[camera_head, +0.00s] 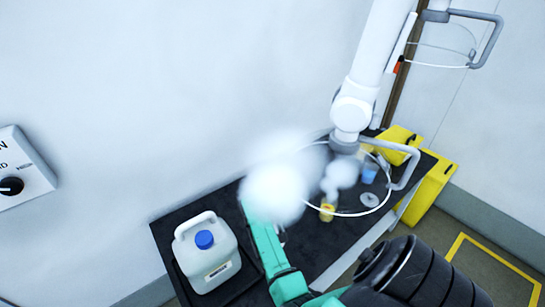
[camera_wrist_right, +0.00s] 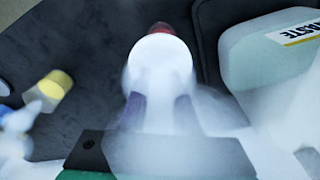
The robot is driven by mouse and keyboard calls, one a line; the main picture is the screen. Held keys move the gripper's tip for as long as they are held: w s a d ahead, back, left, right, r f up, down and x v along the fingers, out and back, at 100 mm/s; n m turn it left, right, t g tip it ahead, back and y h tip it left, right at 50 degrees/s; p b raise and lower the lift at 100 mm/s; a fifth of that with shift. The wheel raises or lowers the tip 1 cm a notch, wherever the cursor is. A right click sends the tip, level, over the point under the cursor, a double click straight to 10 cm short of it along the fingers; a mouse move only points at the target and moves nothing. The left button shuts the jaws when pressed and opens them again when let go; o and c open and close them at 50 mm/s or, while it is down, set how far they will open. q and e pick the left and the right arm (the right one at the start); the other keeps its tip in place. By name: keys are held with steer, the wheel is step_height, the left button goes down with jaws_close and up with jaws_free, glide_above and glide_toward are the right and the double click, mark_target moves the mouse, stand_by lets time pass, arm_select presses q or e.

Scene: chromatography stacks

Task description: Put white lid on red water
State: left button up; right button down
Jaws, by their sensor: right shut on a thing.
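My right gripper (camera_wrist_right: 160,108) is shut on a round white thing, which looks like the white lid (camera_wrist_right: 158,63), at its fingertips in the right wrist view. A red rounded thing (camera_wrist_right: 161,28), probably the red water, shows just beyond the lid's far edge. White vapour covers much of the fingers, and I cannot tell whether lid and red thing touch. In the head view my right gripper reaches over the black table (camera_head: 322,245), its tips hidden by white vapour. The red water cannot be made out there. My left gripper is not in view.
A white jug with a blue cap (camera_head: 204,240) stands left of my gripper. A yellow-capped vial (camera_head: 327,211), a blue container (camera_head: 369,174) and a pale disc (camera_head: 369,200) are to the right, under a hanging white arm (camera_head: 352,108) with a ring. Yellow boxes (camera_head: 430,190) stand beyond.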

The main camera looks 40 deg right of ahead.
steer(key=shift+a, duration=0.15)
steer(key=shift+f, duration=0.8)
steer(key=shift+f, duration=0.4)
steer(key=shift+c, duration=0.8)
jaws_free()
